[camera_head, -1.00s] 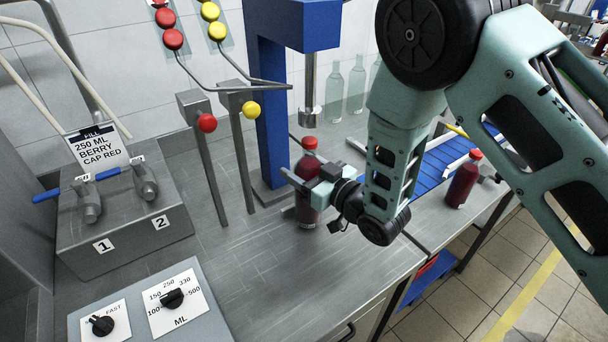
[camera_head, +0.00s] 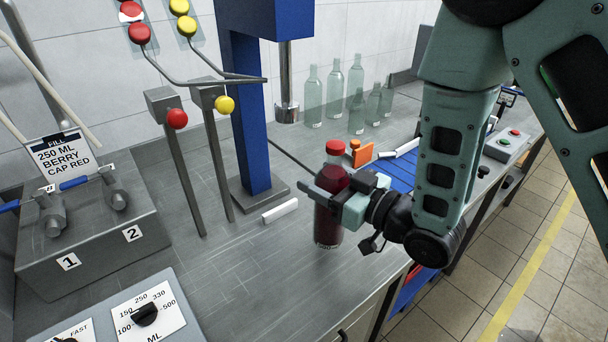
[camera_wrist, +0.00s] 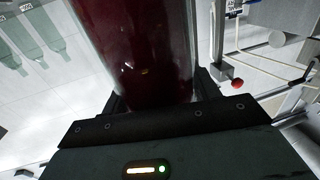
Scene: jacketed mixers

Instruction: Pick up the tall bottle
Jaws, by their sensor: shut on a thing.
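A tall clear bottle of dark red liquid with a red cap (camera_head: 326,226) is upright near the counter's front edge, to the right of the blue post. My gripper (camera_head: 334,199) is shut on it around the upper body, reaching in from the right. In the wrist view the dark red bottle (camera_wrist: 145,50) fills the middle, between the jaws of my gripper (camera_wrist: 155,100). I cannot tell whether the bottle's base touches the counter.
Several empty clear bottles (camera_head: 334,92) stand at the back by the wall. A blue press frame (camera_head: 246,110) stands left of the held bottle. A white bar (camera_head: 280,211) lies on the counter. A blue conveyor (camera_head: 399,172) with an orange piece lies behind.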

